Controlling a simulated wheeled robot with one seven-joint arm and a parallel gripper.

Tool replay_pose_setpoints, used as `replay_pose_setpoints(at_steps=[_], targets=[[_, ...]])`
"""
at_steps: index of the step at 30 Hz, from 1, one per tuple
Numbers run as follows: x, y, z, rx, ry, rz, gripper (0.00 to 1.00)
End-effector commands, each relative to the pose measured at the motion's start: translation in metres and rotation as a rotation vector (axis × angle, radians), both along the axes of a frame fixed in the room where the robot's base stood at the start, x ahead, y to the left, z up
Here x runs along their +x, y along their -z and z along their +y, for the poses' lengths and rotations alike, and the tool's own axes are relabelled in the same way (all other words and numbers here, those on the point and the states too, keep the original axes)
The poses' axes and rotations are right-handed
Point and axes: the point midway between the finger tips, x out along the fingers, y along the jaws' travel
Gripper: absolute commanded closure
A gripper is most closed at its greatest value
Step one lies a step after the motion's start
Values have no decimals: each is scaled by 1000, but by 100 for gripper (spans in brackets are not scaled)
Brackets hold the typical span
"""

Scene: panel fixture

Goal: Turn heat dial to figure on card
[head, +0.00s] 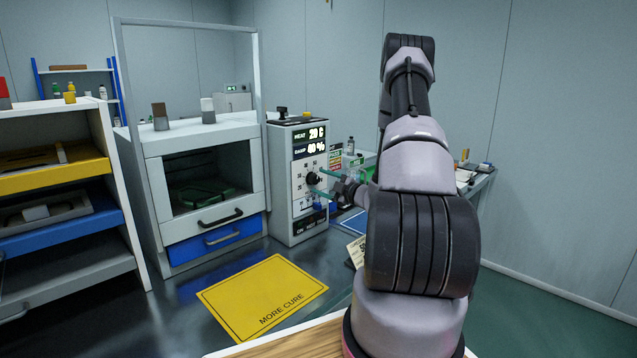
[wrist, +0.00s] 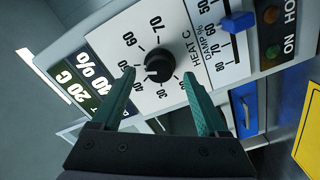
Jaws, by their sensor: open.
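The heat dial (wrist: 158,65) is a black round knob on a white scale plate marked in tens, in the wrist view. It also shows on the front of the panel unit in the head view (head: 312,178). My gripper (wrist: 159,76) is open, with its green fingertips on either side of the dial; I cannot tell if they touch it. The display (head: 309,141) reads heat 20 C and damp 40 %. A cream card (head: 355,250) is mostly hidden behind my arm, so its figure cannot be read in full.
A blue slider (wrist: 238,22) and a green button (wrist: 272,52) sit near the dial. A cabinet with a blue drawer (head: 215,241) stands left of the panel. A yellow mat (head: 262,292) marked MORE CURE lies in front. Shelves with coloured trays (head: 55,176) stand at the far left.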

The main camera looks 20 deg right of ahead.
Motion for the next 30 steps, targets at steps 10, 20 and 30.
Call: replay_pose_setpoints(at_steps=[10,20,30], targets=[[-63,0,-25,1,4,1,23],[-80,0,-29,0,0,0,23],[-80,0,-29,0,1,0,23]])
